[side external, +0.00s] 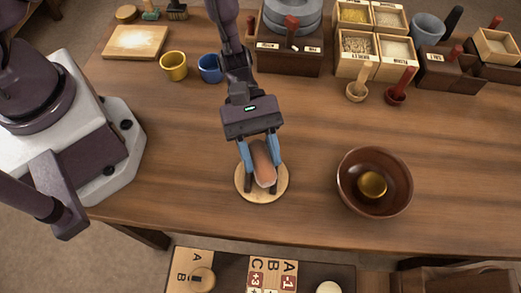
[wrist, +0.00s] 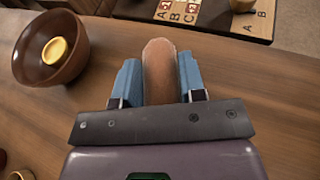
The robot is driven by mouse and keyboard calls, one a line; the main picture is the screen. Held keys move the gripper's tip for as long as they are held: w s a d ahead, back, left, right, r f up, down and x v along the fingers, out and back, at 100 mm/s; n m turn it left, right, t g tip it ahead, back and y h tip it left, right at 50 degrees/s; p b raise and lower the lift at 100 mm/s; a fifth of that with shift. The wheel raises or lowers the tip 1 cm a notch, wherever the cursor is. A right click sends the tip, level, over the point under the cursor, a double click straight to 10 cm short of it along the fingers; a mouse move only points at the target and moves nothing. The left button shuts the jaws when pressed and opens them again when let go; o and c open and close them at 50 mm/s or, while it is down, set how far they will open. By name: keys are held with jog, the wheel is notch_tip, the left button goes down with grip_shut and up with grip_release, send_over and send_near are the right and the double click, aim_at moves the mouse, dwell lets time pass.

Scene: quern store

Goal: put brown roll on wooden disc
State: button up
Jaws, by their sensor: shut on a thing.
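The brown roll (side external: 263,163) is long and rounded. My gripper (side external: 262,172) is shut on it, with one blue-padded finger along each side. In the side view the roll is over the round, pale wooden disc (side external: 281,190) on the table. I cannot tell whether the roll touches the disc or is held just above it. In the wrist view the roll (wrist: 160,70) is between the two blue fingers of my gripper (wrist: 160,80), and the disc is hidden there.
A brown bowl (side external: 348,192) with a small yellow cup (side external: 372,185) inside stands right of the disc. Yellow (side external: 173,66) and blue (side external: 209,68) mugs stand behind. Boxes of grain (side external: 368,45) line the back. The table between the disc and bowl is clear.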

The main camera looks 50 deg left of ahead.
jog(key=shift+f, duration=0.1)
jog(key=shift+f, duration=0.5)
jog(key=o, duration=0.9)
